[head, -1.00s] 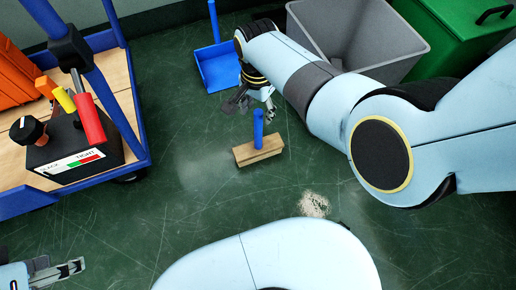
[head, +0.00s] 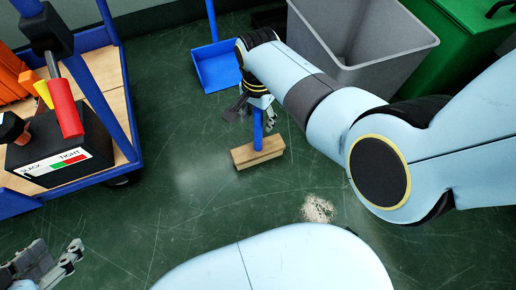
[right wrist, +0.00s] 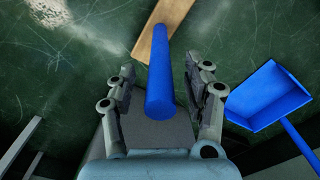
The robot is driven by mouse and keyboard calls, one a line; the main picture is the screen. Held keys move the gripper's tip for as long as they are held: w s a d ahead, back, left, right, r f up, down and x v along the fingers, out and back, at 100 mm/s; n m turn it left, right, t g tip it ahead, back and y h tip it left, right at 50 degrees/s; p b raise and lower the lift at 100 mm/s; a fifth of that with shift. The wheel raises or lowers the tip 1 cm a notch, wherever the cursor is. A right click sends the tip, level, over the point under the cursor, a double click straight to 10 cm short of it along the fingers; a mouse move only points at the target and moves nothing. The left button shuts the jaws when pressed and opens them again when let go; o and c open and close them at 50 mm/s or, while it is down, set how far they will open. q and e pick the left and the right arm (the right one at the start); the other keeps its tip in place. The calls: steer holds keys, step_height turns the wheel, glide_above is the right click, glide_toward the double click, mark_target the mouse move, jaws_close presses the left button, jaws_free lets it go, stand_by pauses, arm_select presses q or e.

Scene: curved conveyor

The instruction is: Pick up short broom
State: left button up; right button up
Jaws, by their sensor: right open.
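The short broom has a blue handle (head: 257,130) and a wooden head (head: 258,152) resting on the green floor, with the handle upright. In the right wrist view the blue handle (right wrist: 159,75) runs between the two fingers, and the wooden head (right wrist: 160,25) lies beyond. My right gripper (head: 252,113) is open around the upper handle, with a gap on each side. In the right wrist view the open fingers (right wrist: 163,85) are apart from the handle. My left gripper (head: 58,262) is at the lower left, far from the broom, with its fingers apart.
A blue dustpan (head: 217,68) stands behind the broom. A grey bin (head: 385,45) and a green box (head: 455,45) are at the back right. A blue cart (head: 125,150) with a wooden deck stands at left. A pale debris patch (head: 318,208) lies on the floor.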

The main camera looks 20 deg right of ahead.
jaws_close()
steer(key=shift+r, duration=0.15)
stand_by(0.4)
